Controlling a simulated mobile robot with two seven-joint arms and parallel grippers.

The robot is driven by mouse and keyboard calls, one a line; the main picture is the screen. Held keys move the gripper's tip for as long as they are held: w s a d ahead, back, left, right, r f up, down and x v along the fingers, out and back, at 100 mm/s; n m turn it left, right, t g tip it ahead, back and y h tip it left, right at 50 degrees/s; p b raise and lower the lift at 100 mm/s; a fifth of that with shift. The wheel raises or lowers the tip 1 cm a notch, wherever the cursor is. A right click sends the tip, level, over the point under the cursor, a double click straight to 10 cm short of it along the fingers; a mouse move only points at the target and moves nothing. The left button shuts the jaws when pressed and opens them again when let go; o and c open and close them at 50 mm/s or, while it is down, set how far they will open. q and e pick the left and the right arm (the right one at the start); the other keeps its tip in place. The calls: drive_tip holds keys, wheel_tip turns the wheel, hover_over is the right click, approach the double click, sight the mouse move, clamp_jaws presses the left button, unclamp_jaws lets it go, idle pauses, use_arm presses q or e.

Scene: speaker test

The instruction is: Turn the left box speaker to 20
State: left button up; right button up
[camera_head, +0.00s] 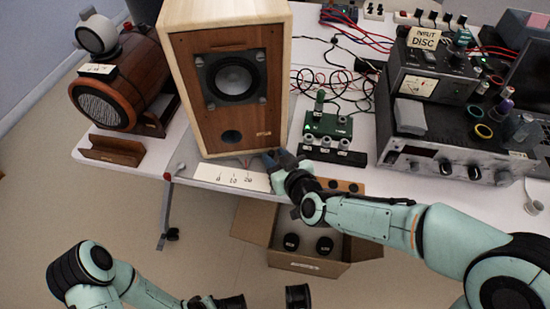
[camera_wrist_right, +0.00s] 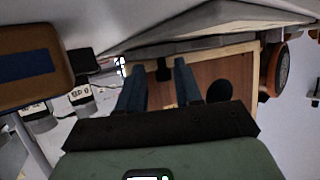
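The left box speaker (camera_head: 185,75), with a light wood cabinet and a brown front, stands upright on the white table in the head view. A paper scale (camera_head: 232,176) marked 0, 10 and 20 lies in front of it. A small red mark at the speaker's lower front edge lies near the 20 side. My right gripper (camera_head: 274,160) is at the speaker's lower right front corner. In the right wrist view its two fingers (camera_wrist_right: 160,85) are apart, with the speaker's brown front (camera_wrist_right: 208,68) beyond; contact is unclear.
A round wooden speaker (camera_head: 105,100) stands left of the box speaker, behind a small brown tray (camera_head: 112,151). A green circuit board (camera_head: 328,125), cables and amplifiers (camera_head: 445,140) fill the right side. An open cardboard box (camera_head: 262,232) stands below the table's front edge, under my right arm.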

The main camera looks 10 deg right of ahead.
drive_tip(key=shift+s+a+f, duration=0.1)
drive_tip(key=shift+f, duration=0.1)
drive_tip(key=v, duration=0.2)
drive_tip(key=p+v, duration=0.1)
drive_tip(key=v, duration=0.1)
drive_tip(key=p+v, duration=0.1)
drive_tip(key=v, duration=0.2)
drive_tip(key=shift+r, duration=0.3)
use_arm(q)
wheel_tip(320, 180, up, 5)
drive_tip(key=w+d+p, duration=0.2)
drive_tip(key=shift+s+a+f+t+b, duration=0.1)
drive_tip(key=shift+a+f+b, duration=0.2)
drive_tip(key=shift+f+b, duration=0.25)
drive_tip(key=shift+w+a+f+t+b, duration=0.1)
drive_tip(key=shift+a+f+b, duration=0.2)
drive_tip(key=shift+f+b, duration=0.25)
drive_tip(key=shift+s+a+f+t+b, duration=0.1)
drive_tip(key=shift+a+f+b, duration=0.2)
drive_tip(key=shift+f+b, duration=0.25)
use_arm(e)
drive_tip(key=v, duration=0.6)
use_arm(q)
drive_tip(key=shift+f, duration=0.1)
use_arm(e)
drive_tip(key=c, duration=0.8)
clamp_jaws()
